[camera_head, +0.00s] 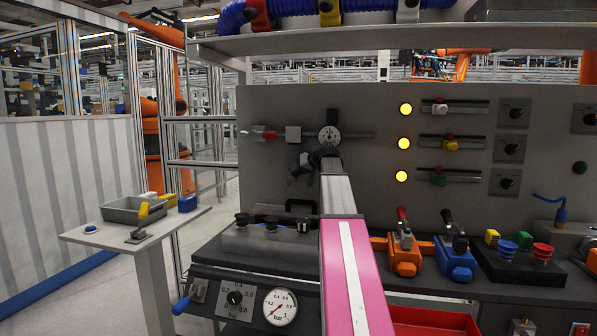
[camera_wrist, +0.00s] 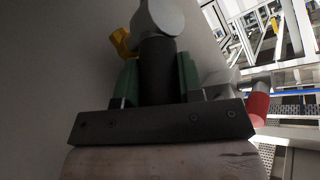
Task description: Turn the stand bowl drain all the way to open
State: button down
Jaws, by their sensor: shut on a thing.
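In the wrist view, the two green fingers of my gripper (camera_wrist: 158,82) are shut on a dark upright cylindrical piece (camera_wrist: 158,68). A pale grey round part (camera_wrist: 158,17) sits above it. I cannot tell for certain whether the gripped piece is the bowl drain, and I see no open or shut marking on it. My gripper and arm hide the area below the gauge in the head view.
A red-handled valve (camera_head: 264,133) and a pale block (camera_head: 293,134) sit left of the gauge. In the wrist view, a yellow part (camera_wrist: 120,42) is at left and a red cylinder (camera_wrist: 259,108) at right. Orange (camera_head: 404,255) and blue (camera_head: 456,262) lever units stand on the bench.

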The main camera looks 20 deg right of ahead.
jog(key=c, duration=0.8)
grip_release()
jog(key=shift+o, duration=0.2)
jog(key=shift+s, duration=0.1)
jog(key=v, duration=1)
jog(key=shift+s+d+r, duration=0.15)
jog(key=shift+s+d, duration=0.05)
jog(key=shift+s, duration=0.05)
